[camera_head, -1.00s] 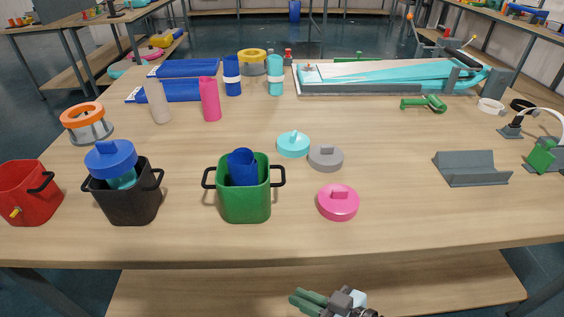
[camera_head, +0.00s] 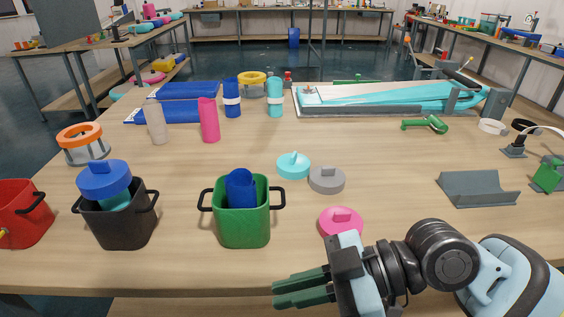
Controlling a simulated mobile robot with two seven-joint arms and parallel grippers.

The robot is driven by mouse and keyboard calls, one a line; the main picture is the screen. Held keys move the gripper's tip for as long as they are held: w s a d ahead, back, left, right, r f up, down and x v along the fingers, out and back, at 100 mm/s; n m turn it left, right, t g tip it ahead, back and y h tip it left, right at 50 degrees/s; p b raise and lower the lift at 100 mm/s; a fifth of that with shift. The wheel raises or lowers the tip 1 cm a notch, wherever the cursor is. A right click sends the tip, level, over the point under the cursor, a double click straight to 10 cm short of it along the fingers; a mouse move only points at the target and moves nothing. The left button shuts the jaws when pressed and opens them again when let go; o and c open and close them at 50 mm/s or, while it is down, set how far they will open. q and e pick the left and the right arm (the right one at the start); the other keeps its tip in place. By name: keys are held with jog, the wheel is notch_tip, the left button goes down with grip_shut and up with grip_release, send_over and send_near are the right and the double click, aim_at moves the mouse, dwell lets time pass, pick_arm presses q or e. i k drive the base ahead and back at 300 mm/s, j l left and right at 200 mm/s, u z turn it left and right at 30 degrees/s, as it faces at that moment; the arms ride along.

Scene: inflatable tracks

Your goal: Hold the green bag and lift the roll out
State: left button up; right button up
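The green bag (camera_head: 242,228) is an open-topped tub with a black handle on each side. It stands upright near the table's front edge. The blue roll (camera_head: 241,187) stands inside it, with its top above the rim and its lower part hidden by the bag's wall. My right gripper (camera_head: 300,288) is in front of the table's front part, right of and nearer than the bag, apart from it. Its two dark green fingers point left and look close together; any gap is hard to judge. It holds nothing visible. My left gripper is not in view.
A black bag (camera_head: 120,227) with a blue-lidded item stands left of the green bag, and a red bag (camera_head: 25,215) at the far left. A pink lid (camera_head: 340,220), grey lid (camera_head: 327,179) and turquoise lid (camera_head: 293,165) lie to the right. Bare tabletop lies between the bags.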

aim_at(240, 186)
jog(key=i, duration=1)
